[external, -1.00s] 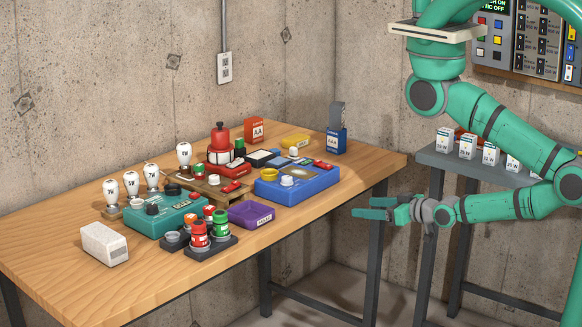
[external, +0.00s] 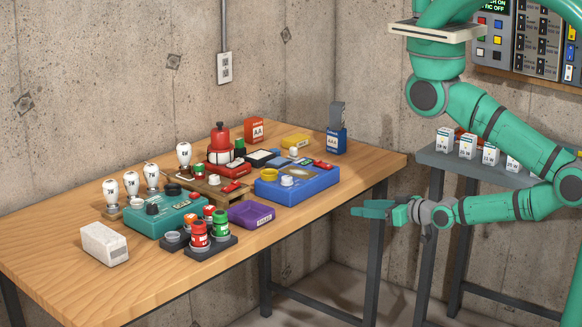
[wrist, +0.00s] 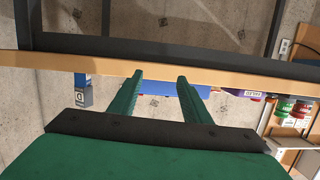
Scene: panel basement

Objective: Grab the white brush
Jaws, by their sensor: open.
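A white block-like object (external: 104,244) with a rough side and a dark printed patch on its end lies near the front left of the wooden table (external: 60,262). It may be the white brush, but I cannot tell for sure. My gripper (external: 357,211) is open and empty, off the table's right edge and far from this block. In the wrist view, the two green fingers of my gripper (wrist: 160,78) are apart with nothing between them. The white block is not clearly visible in that view.
A teal box (external: 165,218), a blue box (external: 297,187), a purple box (external: 251,214), red and green jars and several white bulbs crowd the table's middle. Walls close in the back. A grey shelf (external: 430,158) stands right. The table's front left is mostly bare.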

